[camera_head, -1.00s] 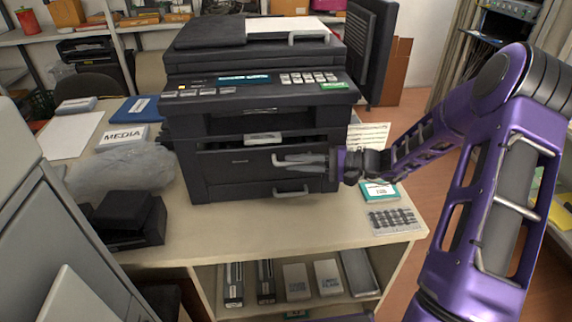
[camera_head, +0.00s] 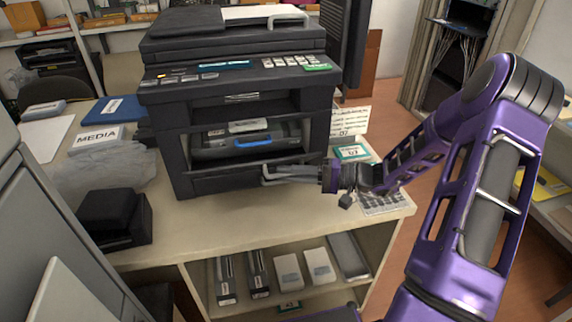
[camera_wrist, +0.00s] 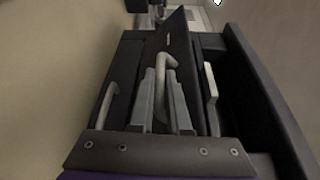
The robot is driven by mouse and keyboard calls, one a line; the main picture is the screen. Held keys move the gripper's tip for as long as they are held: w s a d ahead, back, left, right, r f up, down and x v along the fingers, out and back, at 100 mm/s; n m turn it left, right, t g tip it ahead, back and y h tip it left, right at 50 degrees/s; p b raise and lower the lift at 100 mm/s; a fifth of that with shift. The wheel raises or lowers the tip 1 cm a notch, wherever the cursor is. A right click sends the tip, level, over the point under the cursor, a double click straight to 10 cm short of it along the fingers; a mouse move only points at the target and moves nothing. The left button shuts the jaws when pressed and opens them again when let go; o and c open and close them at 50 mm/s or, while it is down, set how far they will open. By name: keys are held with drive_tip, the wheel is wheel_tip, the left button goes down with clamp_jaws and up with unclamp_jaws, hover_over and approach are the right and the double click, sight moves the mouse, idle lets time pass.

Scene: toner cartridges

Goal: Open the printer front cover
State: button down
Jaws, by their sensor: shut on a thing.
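The black printer (camera_head: 235,60) stands on the table in the head view. Its front cover (camera_wrist: 170,40) is swung outward and down, and shows as a dark panel in the wrist view. Behind it a dark cartridge with a blue handle (camera_head: 252,143) sits in the exposed bay. My gripper (camera_head: 275,172) is low in front of the printer, shut on the cover handle (camera_wrist: 167,65), which lies between the two fingers in the wrist view. Whether the cover is fully down is hard to tell.
A media box (camera_head: 97,136), a clear plastic bag (camera_head: 95,175) and a black device (camera_head: 115,218) lie left of the printer. A teal-edged box (camera_head: 352,152) lies to its right. The tabletop's front middle (camera_head: 210,225) is clear. Boxes stand on the shelf below.

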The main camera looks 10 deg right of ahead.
drive_tip(key=shift+s+f+n+t+y, duration=0.1)
drive_tip(key=shift+s+f+n+y, duration=0.2)
drive_tip(key=shift+f+n, duration=0.55)
drive_tip(key=shift+s+f+n+t+y, duration=0.15)
drive_tip(key=shift+f+n+y, duration=0.15)
drive_tip(key=shift+f+n, duration=0.45)
drive_tip(key=shift+s+f+n+t+y, duration=0.1)
drive_tip(key=shift+s+f+n+y, duration=0.2)
drive_tip(key=shift+f+n, duration=0.55)
drive_tip(key=shift+r, duration=0.1)
drive_tip(key=c, duration=1.2)
unclamp_jaws()
drive_tip(key=shift+o, duration=0.2)
drive_tip(key=v, duration=1.7)
drive_tip(key=shift+w+d, duration=0.1)
drive_tip(key=shift+d, duration=0.2)
